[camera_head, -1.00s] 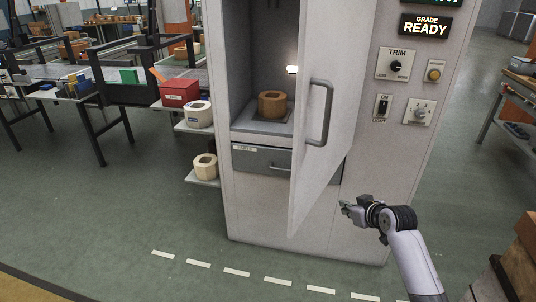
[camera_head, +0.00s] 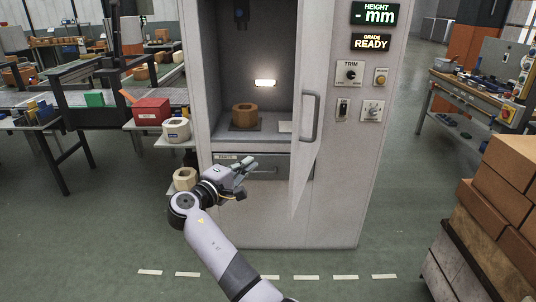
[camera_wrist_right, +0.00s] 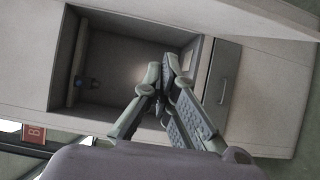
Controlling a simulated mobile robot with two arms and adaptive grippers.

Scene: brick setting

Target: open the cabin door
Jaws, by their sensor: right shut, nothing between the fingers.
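The grey cabin door (camera_head: 323,60) stands open on the right side of the cabinet opening, swung out toward me, with its bar handle (camera_head: 317,118) on the face. My right gripper (camera_head: 246,166) is shut and empty, in front of the drawer below the opening, left of the door and apart from its handle. In the right wrist view its fingertips (camera_wrist_right: 168,72) meet in front of the open cabin interior (camera_wrist_right: 115,65). My left gripper is not in view.
Inside the cabin a brown ring-shaped part (camera_head: 246,115) sits on a dark plate under a lit lamp (camera_head: 265,83). A drawer (camera_head: 270,168) is below. Control knobs (camera_head: 350,73) are on the right panel. Stacked brown boxes (camera_head: 500,215) stand at right. Floor in front is clear.

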